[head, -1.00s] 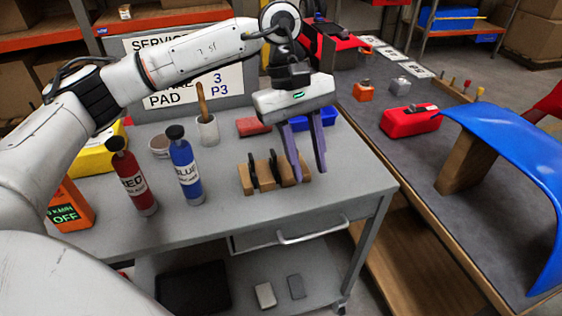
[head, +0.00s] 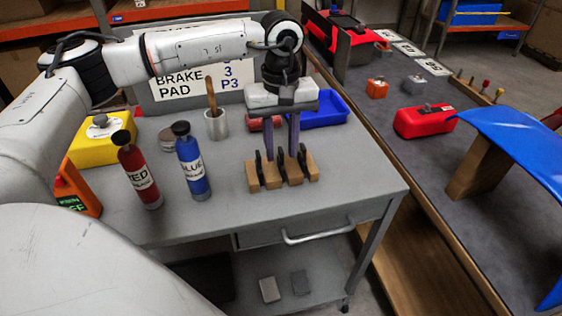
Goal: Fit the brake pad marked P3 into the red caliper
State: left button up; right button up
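A wooden rack (head: 311,171) on the grey cart holds several dark upright brake pads (head: 259,168). No pad marking is readable. My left gripper (head: 282,150) points down over the rack, its two purple fingers apart. The fingertips are at the pads' tops, partly hidden behind them; I cannot tell if they touch a pad. A red block-shaped piece with a grey top (head: 424,121) lies on the right bench; I cannot tell for sure whether it is the caliper. My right gripper is not in view.
A sign (head: 174,86) reading "BRAKE PAD 3 P3" stands behind the cart. Red (head: 139,175) and blue (head: 191,166) bottles, a cup with a brush (head: 216,125) and a blue tray (head: 324,109) surround the rack. A blue curved panel (head: 520,145) overhangs the right bench. The cart's front right is clear.

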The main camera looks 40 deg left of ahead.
pick_arm(q)
jog(key=shift+f, duration=0.65)
grip_shut()
jog(key=shift+r, duration=0.1)
